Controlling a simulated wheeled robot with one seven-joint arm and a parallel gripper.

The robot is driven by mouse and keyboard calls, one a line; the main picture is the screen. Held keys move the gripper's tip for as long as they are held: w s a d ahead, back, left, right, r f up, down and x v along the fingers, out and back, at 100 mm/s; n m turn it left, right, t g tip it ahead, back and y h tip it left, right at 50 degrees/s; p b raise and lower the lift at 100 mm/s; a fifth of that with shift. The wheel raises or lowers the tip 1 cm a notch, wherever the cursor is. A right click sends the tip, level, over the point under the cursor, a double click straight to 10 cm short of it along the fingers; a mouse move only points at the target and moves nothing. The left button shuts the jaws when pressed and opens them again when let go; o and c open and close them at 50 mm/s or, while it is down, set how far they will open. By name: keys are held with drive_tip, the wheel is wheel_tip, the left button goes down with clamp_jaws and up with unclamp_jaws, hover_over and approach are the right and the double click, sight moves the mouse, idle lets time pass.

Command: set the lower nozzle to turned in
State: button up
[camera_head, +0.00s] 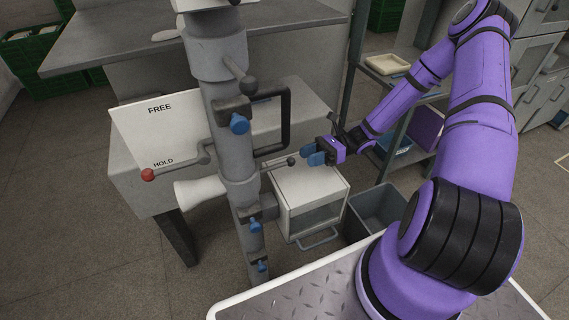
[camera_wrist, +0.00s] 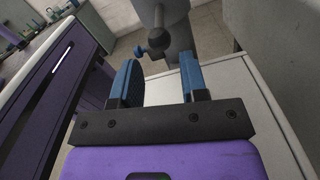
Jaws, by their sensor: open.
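A grey upright column (camera_head: 223,110) carries two rods with dark ball ends. The upper rod (camera_head: 236,67) points down and right to its ball. The lower rod (camera_head: 274,165), which looks like the lower nozzle, sticks out to the right and ends in a dark ball (camera_head: 291,161). My gripper (camera_head: 312,154) is just right of that ball, with its blue fingers apart and nothing between them. In the wrist view, the open fingers (camera_wrist: 161,78) point at a dark ball (camera_wrist: 159,39) on a rod, in front of the column and beyond the fingertips.
A red-ball lever (camera_head: 148,175) on the column points left at HOLD on a white FREE/HOLD plate (camera_head: 150,130). A black bracket (camera_head: 287,118) juts right above the lower rod. A white cabinet (camera_head: 312,190) and grey bin (camera_head: 377,212) stand below my gripper. Blue knobs (camera_head: 240,124) sit on the column.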

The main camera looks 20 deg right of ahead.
sight(285, 164)
drive_tip(key=a, duration=0.8)
drive_tip(key=shift+a, duration=0.2)
drive_tip(key=shift+c, duration=0.2)
clamp_jaws()
